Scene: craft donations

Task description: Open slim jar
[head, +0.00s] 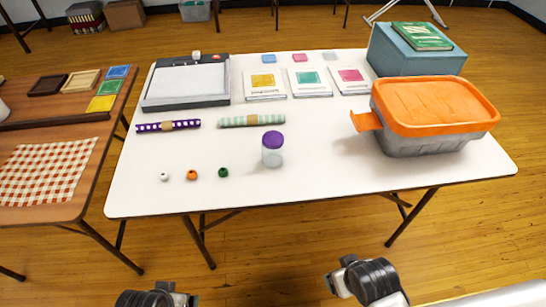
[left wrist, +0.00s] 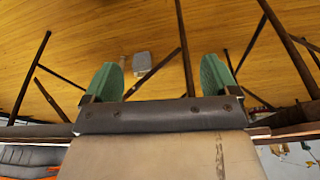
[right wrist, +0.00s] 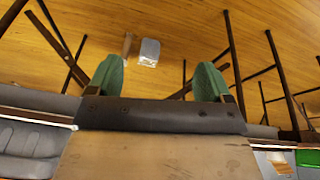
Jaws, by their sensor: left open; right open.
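The slim jar (head: 272,150) stands upright on the white table, near the middle of its front half. It is clear, with a purple lid (head: 273,139) on top. Its contents cannot be made out. My left gripper (left wrist: 160,82) is open and empty, its green fingertips spread apart in the left wrist view. My right gripper (right wrist: 160,82) is also open and empty, its green fingertips apart in the right wrist view. In the head view both arms show only at the bottom edge, in front of the table and well away from the jar.
A grey bin with an orange lid (head: 435,102) stands right of the jar. Three beads, white (head: 164,177), orange (head: 191,175) and green (head: 223,172), lie to its left. Two rolls, purple (head: 168,126) and striped (head: 251,121), lie behind. The table's front (head: 330,184) is clear.

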